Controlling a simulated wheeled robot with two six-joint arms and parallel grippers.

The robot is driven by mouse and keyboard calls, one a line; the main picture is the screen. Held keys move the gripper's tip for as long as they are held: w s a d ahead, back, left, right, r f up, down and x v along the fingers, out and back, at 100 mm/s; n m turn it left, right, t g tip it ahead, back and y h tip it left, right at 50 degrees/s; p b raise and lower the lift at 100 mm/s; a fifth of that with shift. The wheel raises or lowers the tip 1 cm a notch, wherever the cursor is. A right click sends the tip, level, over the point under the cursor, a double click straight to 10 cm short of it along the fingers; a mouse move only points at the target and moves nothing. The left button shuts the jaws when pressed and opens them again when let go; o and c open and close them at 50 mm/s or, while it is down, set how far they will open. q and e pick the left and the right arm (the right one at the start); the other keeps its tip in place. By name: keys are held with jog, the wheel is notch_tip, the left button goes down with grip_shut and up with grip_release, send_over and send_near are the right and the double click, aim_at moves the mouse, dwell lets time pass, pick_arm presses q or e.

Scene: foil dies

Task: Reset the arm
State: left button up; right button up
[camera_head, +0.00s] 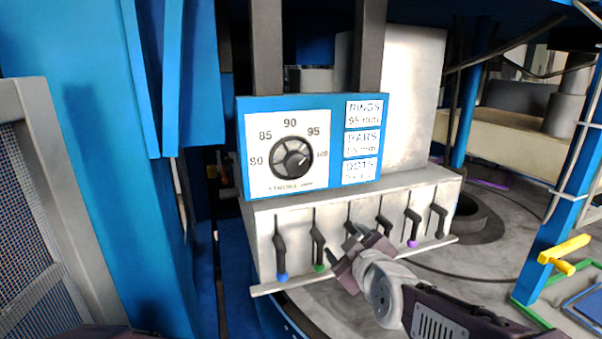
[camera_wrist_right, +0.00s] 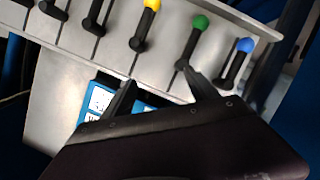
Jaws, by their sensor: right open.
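My right gripper (camera_head: 352,246) is in front of the lever panel (camera_head: 262,228), near the middle levers. Its jaws are open with nothing between them. In the right wrist view the two dark fingers (camera_wrist_right: 160,90) are spread apart. The green-knobbed lever (camera_head: 319,267) is just left of the gripper in the head view; in the wrist view its green knob (camera_wrist_right: 200,22) lies beyond one fingertip, and I cannot tell whether they touch. The yellow knob (camera_wrist_right: 152,4) is hidden by my gripper in the head view. My left gripper is not in view.
A blue box with a dial (camera_head: 291,158) and three labels sits above the levers. A blue-knobbed lever (camera_head: 282,276) and a purple-knobbed lever (camera_head: 412,243) flank the gripper. A blue post (camera_head: 560,235) with a yellow handle (camera_head: 565,252) stands at right. A grey round table (camera_head: 480,250) lies behind.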

jog(key=s+d+f+m+g+h+b, duration=0.1)
jog(key=s+d+f+g, duration=0.1)
jog(key=f, duration=0.6)
jog(key=s+d+f+m+g+b, duration=0.1)
jog(key=d+f+g, duration=0.15)
jog(key=f, duration=0.65)
pick_arm(q)
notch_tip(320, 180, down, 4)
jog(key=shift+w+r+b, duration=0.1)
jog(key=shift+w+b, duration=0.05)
jog(key=shift+b, duration=0.15)
pick_arm(e)
jog(key=s+d+f+m+g, duration=0.1)
jog(key=s+f+m+g, duration=0.2)
jog(key=s+f, duration=0.4)
jog(key=s+d+f+m+g+h, duration=0.1)
jog(key=s+d+f+m+g, duration=0.1)
jog(key=s+f+m+g, duration=0.2)
jog(key=s+f+g, duration=0.1)
jog(key=s+f, duration=0.2)
jog(key=s, duration=0.4)
jog(key=shift+s+f, duration=0.15)
jog(key=shift+s, duration=0.15)
jog(key=shift+a+g, duration=0.1)
jog(key=shift+g, duration=0.15)
